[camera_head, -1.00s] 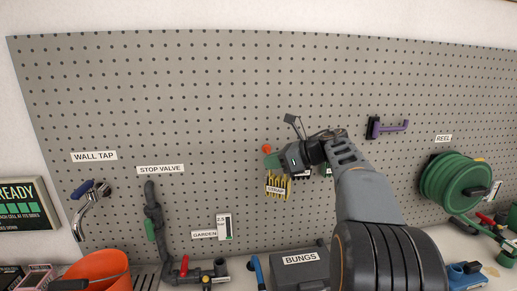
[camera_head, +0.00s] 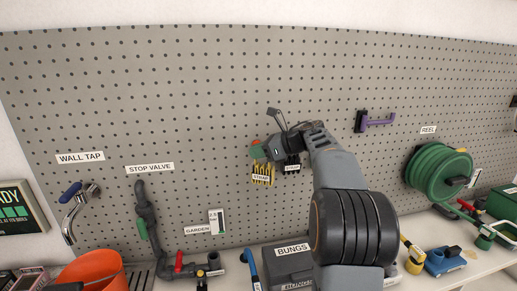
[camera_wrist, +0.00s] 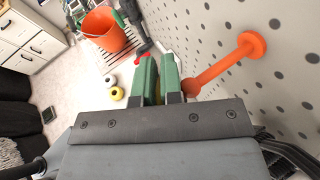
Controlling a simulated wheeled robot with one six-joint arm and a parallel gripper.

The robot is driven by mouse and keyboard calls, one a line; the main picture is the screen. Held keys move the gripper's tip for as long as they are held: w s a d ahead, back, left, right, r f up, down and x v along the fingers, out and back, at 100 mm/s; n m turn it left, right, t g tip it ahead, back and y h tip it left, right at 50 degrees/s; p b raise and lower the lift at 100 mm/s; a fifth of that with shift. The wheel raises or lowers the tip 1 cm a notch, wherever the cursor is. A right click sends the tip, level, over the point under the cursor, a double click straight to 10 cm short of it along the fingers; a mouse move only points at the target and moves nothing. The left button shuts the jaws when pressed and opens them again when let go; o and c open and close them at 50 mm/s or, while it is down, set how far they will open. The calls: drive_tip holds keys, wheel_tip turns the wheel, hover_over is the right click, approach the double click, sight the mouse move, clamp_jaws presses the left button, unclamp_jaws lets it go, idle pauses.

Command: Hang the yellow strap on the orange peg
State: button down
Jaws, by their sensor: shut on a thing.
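The yellow strap (camera_head: 271,171) shows as several yellow strands below my gripper (camera_head: 258,151) at the pegboard, partly behind a "STRAP" label. In the wrist view my gripper (camera_wrist: 159,62) has its green fingers shut on the strap, with only a sliver of yellow (camera_wrist: 158,92) between them. The orange peg (camera_wrist: 222,66) stands just right of the fingers in the wrist view. In the head view the peg (camera_head: 255,142) shows only as a small orange bit above the fingers. I cannot tell whether the strap is around the peg.
A purple hook (camera_head: 379,122) is on the pegboard to the right, and a green reel (camera_head: 432,172) is farther right. Below are a "BUNGS" box (camera_head: 288,263), dark pipework with a red-handled valve, and an orange bucket (camera_head: 95,271). The board above my gripper is clear.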

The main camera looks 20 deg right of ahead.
drive_tip(key=shift+w+d+r+p, duration=0.1)
drive_tip(key=shift+w+r+p, duration=0.3)
drive_tip(key=shift+r, duration=0.25)
drive_tip(key=shift+w, duration=0.2)
drive_tip(key=w+p, duration=0.1)
drive_tip(key=w+f, duration=0.1)
drive_tip(key=w+f+p, duration=0.1)
drive_tip(key=w, duration=0.1)
drive_tip(key=shift+d+p, duration=0.3)
drive_tip(key=shift+d, duration=0.1)
